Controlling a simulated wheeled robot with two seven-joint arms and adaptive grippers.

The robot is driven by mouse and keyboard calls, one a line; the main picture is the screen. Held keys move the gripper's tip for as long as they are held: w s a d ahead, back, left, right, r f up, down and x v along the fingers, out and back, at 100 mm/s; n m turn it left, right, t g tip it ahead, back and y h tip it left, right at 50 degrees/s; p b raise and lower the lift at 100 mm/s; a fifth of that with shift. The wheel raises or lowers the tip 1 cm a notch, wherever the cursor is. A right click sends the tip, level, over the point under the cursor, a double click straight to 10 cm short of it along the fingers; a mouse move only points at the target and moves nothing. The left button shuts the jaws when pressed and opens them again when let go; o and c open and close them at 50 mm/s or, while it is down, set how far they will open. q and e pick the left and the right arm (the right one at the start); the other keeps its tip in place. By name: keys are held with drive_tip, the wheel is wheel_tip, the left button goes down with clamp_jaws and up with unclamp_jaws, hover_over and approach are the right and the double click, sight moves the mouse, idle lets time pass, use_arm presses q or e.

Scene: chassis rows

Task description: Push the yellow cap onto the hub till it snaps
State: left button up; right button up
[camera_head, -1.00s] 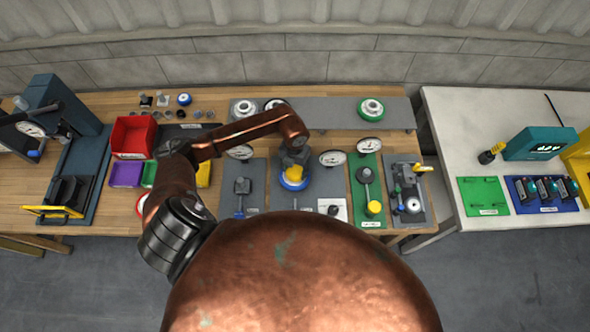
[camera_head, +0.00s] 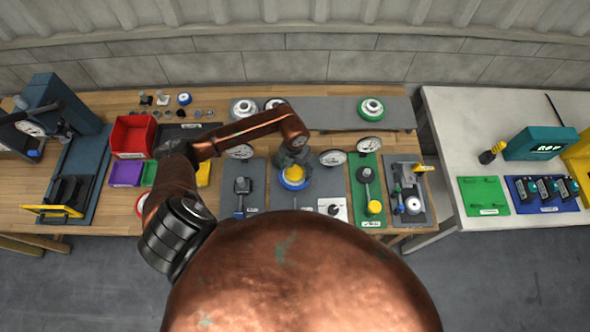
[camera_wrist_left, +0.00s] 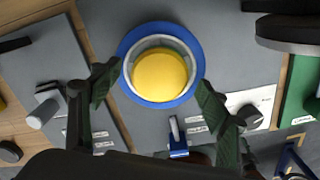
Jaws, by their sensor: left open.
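The yellow cap (camera_head: 293,173) sits at the hub on the grey plate in the middle of the bench, with a blue ring (camera_head: 292,185) around and below it. In the left wrist view the round yellow cap (camera_wrist_left: 160,76) lies inside a pale grey ring (camera_wrist_left: 148,47) and the blue ring (camera_wrist_left: 128,45). I cannot tell whether the cap is fully seated. My left gripper (camera_head: 293,157) is above the cap; in the wrist view its fingers (camera_wrist_left: 157,82) are spread open either side of it, holding nothing. My right gripper is out of view.
A green plate (camera_head: 367,190) with a post and yellow knob stands to the right, a grey fixture plate (camera_head: 255,180) to the left. Dial gauges (camera_head: 332,158) are close by. A raised grey shelf (camera_head: 330,114) runs behind. Red (camera_head: 132,137) and purple bins stand at left.

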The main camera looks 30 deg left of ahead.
use_arm(q)
wheel_tip(320, 180, up, 12)
idle(0.6)
drive_tip(key=shift+d, duration=0.1)
idle(0.4)
